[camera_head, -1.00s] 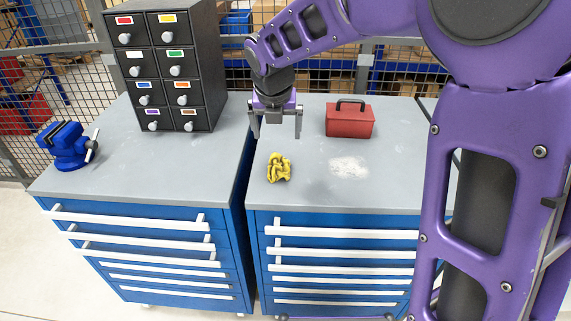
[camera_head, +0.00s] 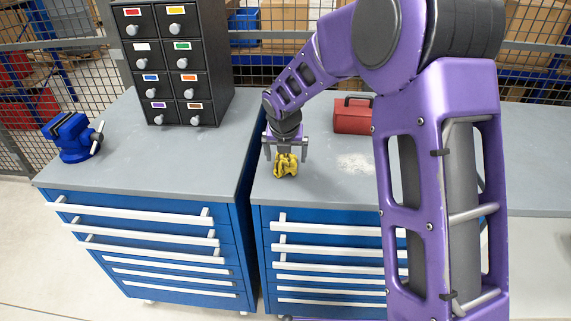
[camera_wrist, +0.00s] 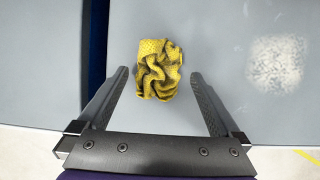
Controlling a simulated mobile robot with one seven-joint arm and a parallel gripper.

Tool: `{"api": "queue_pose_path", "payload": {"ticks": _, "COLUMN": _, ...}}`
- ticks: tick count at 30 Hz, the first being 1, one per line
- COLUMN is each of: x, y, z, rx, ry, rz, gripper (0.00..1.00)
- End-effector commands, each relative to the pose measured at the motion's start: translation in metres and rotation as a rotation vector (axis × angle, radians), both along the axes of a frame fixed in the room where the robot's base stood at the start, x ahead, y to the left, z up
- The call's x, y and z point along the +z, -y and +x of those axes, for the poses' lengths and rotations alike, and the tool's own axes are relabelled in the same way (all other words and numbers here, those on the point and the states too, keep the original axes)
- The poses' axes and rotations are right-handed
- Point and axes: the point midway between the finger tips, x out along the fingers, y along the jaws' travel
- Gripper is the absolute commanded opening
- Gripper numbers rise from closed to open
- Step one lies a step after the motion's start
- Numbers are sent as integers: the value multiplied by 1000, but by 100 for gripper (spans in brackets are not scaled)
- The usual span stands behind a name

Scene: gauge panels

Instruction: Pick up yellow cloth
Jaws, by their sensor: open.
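The yellow cloth (camera_head: 286,165) lies crumpled on the grey top of the right blue cabinet, near its left edge. In the wrist view the cloth (camera_wrist: 159,70) sits ahead of and partly between the fingertips, with a gap on both sides. My gripper (camera_head: 286,158) is above and just behind the cloth, pointing down. Its two fingers are spread apart in the wrist view (camera_wrist: 158,78) and hold nothing. Whether the fingertips touch the worktop cannot be told.
A red toolbox (camera_head: 352,116) stands behind, partly hidden by my arm. A pale powdery patch (camera_head: 356,163) lies right of the cloth. A black drawer unit (camera_head: 176,65) and a blue vise (camera_head: 72,137) stand on the left cabinet. A narrow gap separates the cabinets.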

Motion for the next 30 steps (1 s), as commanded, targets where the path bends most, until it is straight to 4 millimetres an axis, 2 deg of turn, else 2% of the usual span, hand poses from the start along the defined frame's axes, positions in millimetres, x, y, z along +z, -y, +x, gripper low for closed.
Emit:
{"api": "queue_pose_path", "payload": {"ticks": 1, "x": -10, "y": -1, "z": 3, "rx": 1, "ry": -2, "rz": 0, "gripper": 100}}
{"api": "queue_pose_path", "payload": {"ticks": 4, "x": -21, "y": 0, "z": 8, "rx": 0, "ry": -1, "rz": 0, "gripper": 100}}
{"api": "queue_pose_path", "payload": {"ticks": 11, "x": -23, "y": 0, "z": 9, "rx": 0, "ry": 1, "rz": 1, "gripper": 100}}
{"api": "queue_pose_path", "payload": {"ticks": 24, "x": -22, "y": 0, "z": 9, "rx": 0, "ry": 0, "rz": 1, "gripper": 25}}
{"api": "queue_pose_path", "payload": {"ticks": 30, "x": -22, "y": 0, "z": 9, "rx": 0, "ry": 0, "rz": 1, "gripper": 23}}
